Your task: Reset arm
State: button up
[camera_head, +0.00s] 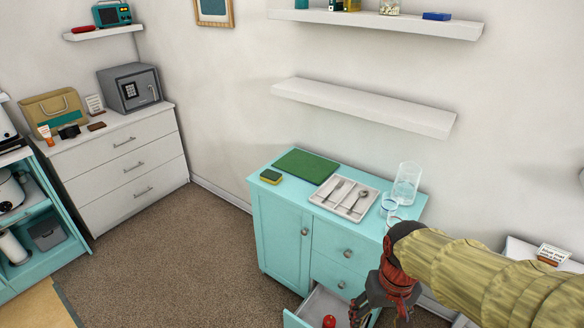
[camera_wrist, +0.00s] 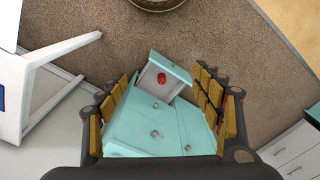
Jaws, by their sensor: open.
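My gripper (camera_head: 386,300) hangs from my arm at the lower right of the head view, in front of the turquoise cabinet (camera_head: 278,240). In the wrist view my gripper (camera_wrist: 165,98) has its padded fingers spread wide to the left and right, with nothing between them. The cabinet (camera_wrist: 140,128) shows beyond the fingers. Its lower drawer (camera_head: 303,311) is pulled open. A red object (camera_head: 329,321) lies in the drawer, and it also shows in the wrist view (camera_wrist: 161,78). My gripper is apart from it. My arm hides part of the cabinet's right side.
On the cabinet stand a green board (camera_head: 305,166), a sponge (camera_head: 271,177), a cutlery tray (camera_head: 323,202), a clear pitcher (camera_head: 407,183) and glasses (camera_head: 389,204). A white table (camera_wrist: 52,68) is at the wrist view's left. Carpet (camera_head: 190,250) is clear left of the cabinet.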

jog(key=s+r+t+b, duration=0.2)
jog(key=s+r+t, duration=0.3)
jog(key=r, duration=0.4)
jog(key=shift+s+r, duration=0.35)
jog(key=shift+s, duration=0.05)
dwell(0.6)
